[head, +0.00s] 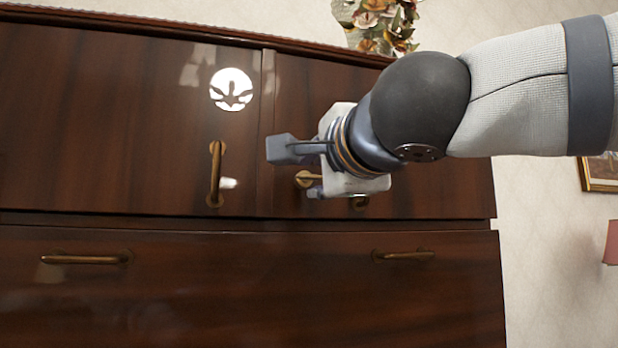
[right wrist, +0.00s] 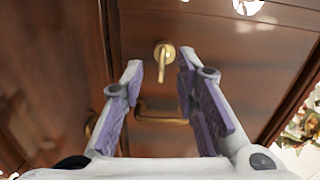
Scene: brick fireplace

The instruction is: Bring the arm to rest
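My right arm reaches in from the right in the head view. Its gripper (head: 293,170) is in front of the dark wood cabinet (head: 110,130), by the upper right door. In the right wrist view the two fingers of the gripper (right wrist: 160,68) stand apart, with nothing held between them. A brass fitting (right wrist: 163,55) and a brass bar handle (right wrist: 162,119) show on the wood beyond and between the fingers. Whether a finger touches the handle cannot be told. My left gripper is in neither view.
A vertical brass handle (head: 215,174) is left of the gripper. Two horizontal brass handles (head: 85,259) (head: 403,255) are on the lower front. Flowers (head: 383,24) stand on the cabinet top. A picture frame (head: 599,174) hangs at the right. The space left of the gripper is open.

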